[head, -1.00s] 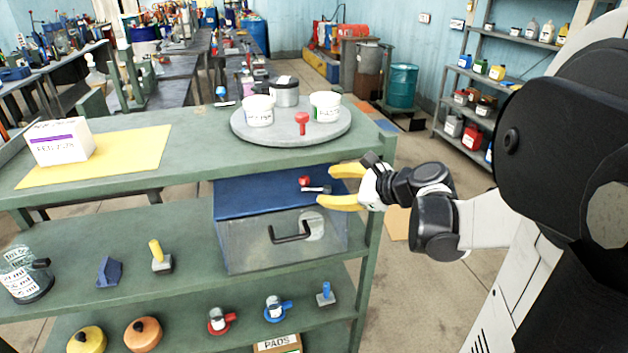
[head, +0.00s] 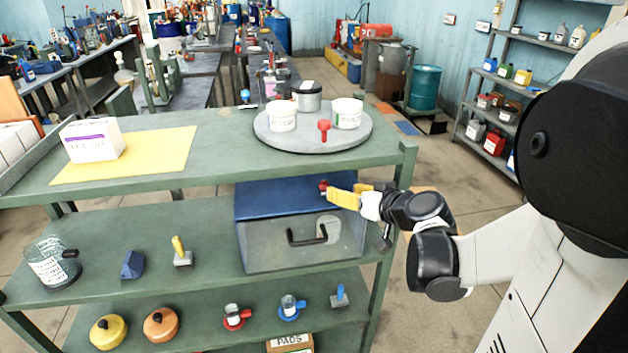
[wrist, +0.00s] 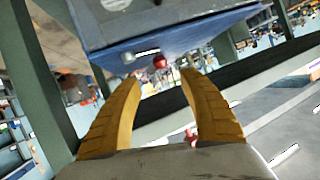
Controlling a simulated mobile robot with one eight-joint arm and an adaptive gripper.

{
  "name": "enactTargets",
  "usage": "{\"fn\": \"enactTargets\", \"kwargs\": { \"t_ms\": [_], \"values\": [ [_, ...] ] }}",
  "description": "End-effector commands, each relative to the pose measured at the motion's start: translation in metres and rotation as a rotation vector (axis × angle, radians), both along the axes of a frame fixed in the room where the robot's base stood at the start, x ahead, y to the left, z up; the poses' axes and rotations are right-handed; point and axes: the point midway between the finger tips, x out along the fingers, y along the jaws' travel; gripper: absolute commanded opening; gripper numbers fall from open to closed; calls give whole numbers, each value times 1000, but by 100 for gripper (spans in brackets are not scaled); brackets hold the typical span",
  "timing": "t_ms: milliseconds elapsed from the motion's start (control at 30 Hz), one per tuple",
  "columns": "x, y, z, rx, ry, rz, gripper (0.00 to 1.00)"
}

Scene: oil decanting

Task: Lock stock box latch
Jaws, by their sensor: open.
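The stock box (head: 280,242) is grey with a blue lid (head: 275,195) and a black front handle. It sits on the middle shelf of the green bench. The latch has a red knob (head: 323,186) and shows near the lid's right side; in the wrist view the red knob (wrist: 160,61) lies just beyond and between the fingertips, beside a pale metal bar (wrist: 141,55). My gripper (head: 345,194) has yellow fingers and is at the box's right end, pointing left. In the wrist view my gripper (wrist: 158,85) is open and empty. The latch's exact position cannot be told.
A round grey turntable (head: 312,135) with tubs and a red scoop (head: 323,128) stands on the bench top above. The bench's right post (head: 385,260) is close to my gripper. A carafe (head: 50,262) and stamps stand left on the shelf. Floor to the right is free.

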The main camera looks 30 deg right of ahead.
Motion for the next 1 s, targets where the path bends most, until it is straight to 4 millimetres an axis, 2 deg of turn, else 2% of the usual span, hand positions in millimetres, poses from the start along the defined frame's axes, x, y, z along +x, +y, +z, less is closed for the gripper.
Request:
{"fn": "enactTargets", "kwargs": {
  "t_ms": [167, 400, 533, 700, 967, 1000],
  "values": [
    [24, 3, -12, -5, -1, 5, 49],
    [68, 5, -30, -4, 0, 5, 49],
    [86, 6, -37, -3, 0, 4, 49],
    [96, 7, -40, -2, 0, 2, 49],
    [97, 6, -40, -1, 0, 2, 49],
    [97, 6, -40, -1, 0, 2, 42]
  ]
}}
